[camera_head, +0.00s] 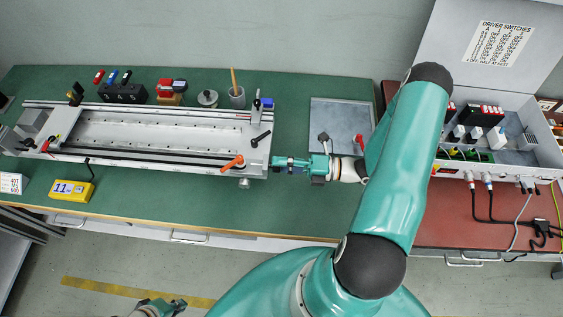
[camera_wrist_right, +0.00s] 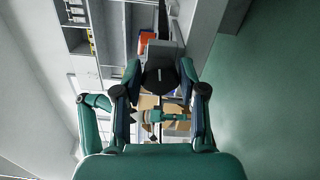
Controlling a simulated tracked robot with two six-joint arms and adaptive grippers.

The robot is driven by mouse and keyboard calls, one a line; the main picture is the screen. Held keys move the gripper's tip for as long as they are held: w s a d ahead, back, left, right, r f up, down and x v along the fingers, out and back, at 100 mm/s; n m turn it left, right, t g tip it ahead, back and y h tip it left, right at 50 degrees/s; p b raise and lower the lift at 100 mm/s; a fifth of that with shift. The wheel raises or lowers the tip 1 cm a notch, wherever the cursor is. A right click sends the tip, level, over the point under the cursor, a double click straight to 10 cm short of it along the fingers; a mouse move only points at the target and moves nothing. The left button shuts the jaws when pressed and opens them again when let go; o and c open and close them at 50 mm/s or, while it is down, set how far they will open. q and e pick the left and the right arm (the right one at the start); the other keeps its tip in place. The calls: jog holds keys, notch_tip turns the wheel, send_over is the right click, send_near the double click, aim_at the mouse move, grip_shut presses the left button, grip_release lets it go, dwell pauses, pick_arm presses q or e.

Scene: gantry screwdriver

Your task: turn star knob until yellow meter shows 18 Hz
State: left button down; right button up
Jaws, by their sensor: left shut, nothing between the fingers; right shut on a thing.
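The yellow meter (camera_head: 72,190) stands on the green bench at the left front; its display reads about 11, and the smaller marks are too small to read. My right gripper (camera_head: 276,163) reaches the right end of the long metal gantry (camera_head: 205,165). In the right wrist view, its fingers (camera_wrist_right: 160,80) are shut on a dark round knob (camera_wrist_right: 158,76) with a pale mark, which I take for the star knob. In the head view the fingers hide this knob. My left gripper (camera_head: 176,304) is shut and empty, low over the floor at the bottom edge.
An orange-handled lever (camera_head: 232,162) and a black lever (camera_head: 261,139) are close to my right gripper. A grey plate (camera_head: 341,122) lies on the bench behind my right arm. An open switch case (camera_head: 510,135) with cables stands on the red bench at right.

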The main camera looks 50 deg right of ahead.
jog(key=m, duration=0.5)
jog(key=shift+d+f+p, duration=0.15)
jog(key=shift+p, duration=0.25)
jog(key=o, duration=1.1)
jog(key=v, duration=1.2)
